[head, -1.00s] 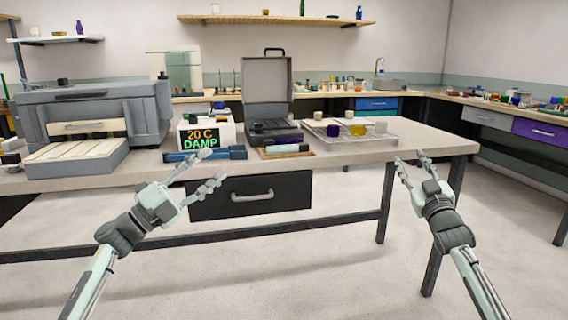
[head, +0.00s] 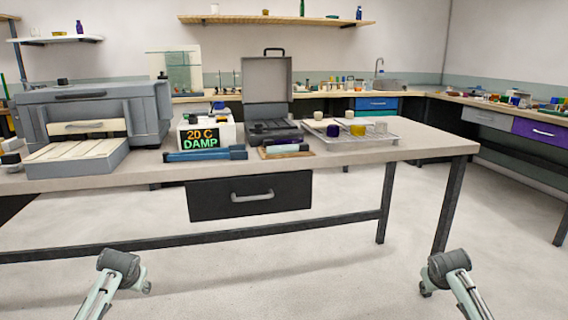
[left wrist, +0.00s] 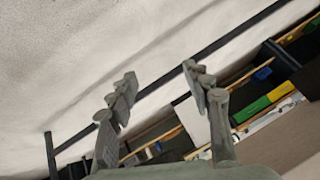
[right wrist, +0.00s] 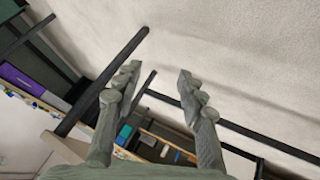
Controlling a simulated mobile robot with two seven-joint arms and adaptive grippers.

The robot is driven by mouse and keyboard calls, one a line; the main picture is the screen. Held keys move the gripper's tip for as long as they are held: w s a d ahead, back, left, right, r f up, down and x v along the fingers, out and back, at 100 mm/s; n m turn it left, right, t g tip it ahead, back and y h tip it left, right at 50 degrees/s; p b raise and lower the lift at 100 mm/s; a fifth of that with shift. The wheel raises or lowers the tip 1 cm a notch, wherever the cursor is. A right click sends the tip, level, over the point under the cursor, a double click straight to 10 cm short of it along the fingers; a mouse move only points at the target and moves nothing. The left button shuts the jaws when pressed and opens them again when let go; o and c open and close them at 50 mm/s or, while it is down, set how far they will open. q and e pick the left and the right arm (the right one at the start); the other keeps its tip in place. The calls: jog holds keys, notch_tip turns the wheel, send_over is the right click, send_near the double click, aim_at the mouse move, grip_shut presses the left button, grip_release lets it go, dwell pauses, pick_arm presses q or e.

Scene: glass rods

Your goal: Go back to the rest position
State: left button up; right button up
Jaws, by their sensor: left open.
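My left gripper (left wrist: 160,90) shows in the left wrist view with its two fingers spread and nothing between them. My right gripper (right wrist: 158,85) shows in the right wrist view, also with fingers apart and empty. In the head view both arms are low, in front of the workbench (head: 345,158) and below its top. The left arm is at the lower left and the right arm at the lower right. Their fingers are mostly hidden there behind my own wrist links. Neither gripper touches anything.
The bench carries a grey machine (head: 95,112), a display box (head: 207,130), an open case (head: 267,80), a blue bar (head: 205,154) and a tray (head: 385,138) of small containers. A drawer (head: 250,196) hangs beneath. The floor (head: 260,270) between the arms is clear.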

pick_arm(q)
jog(key=s+d+f+m+g+h, duration=0.1)
jog(key=s+d+f, duration=0.3)
jog(key=s+f, duration=0.45)
jog(key=s+d+f+g+h, duration=0.1)
jog(key=s+d+f, duration=0.4)
jog(key=s, duration=0.6)
pick_arm(e)
jog(key=s+a+f+n+g+y, duration=0.1)
jog(key=s+a+f, duration=0.3)
jog(key=s+f, duration=0.45)
jog(key=s+a+f+g+y, duration=0.1)
jog(key=s+a+f, duration=0.4)
jog(key=s, duration=0.6)
pick_arm(q)
jog(key=s+d+f+g, duration=0.1)
jog(key=s+d+f, duration=0.1)
jog(key=s, duration=0.6)
jog(key=s+d+f, duration=0.2)
jog(key=s, duration=0.7)
jog(key=shift+s+g+h, duration=0.3)
jog(key=shift+g+h, duration=0.1)
pick_arm(e)
jog(key=s+a+f+g, duration=0.1)
jog(key=s+a+f, duration=0.1)
jog(key=s, duration=0.6)
jog(key=s+a+f, duration=0.2)
jog(key=s, duration=0.7)
jog(key=shift+s+g+y, duration=0.3)
jog(key=shift+g+y, duration=0.1)
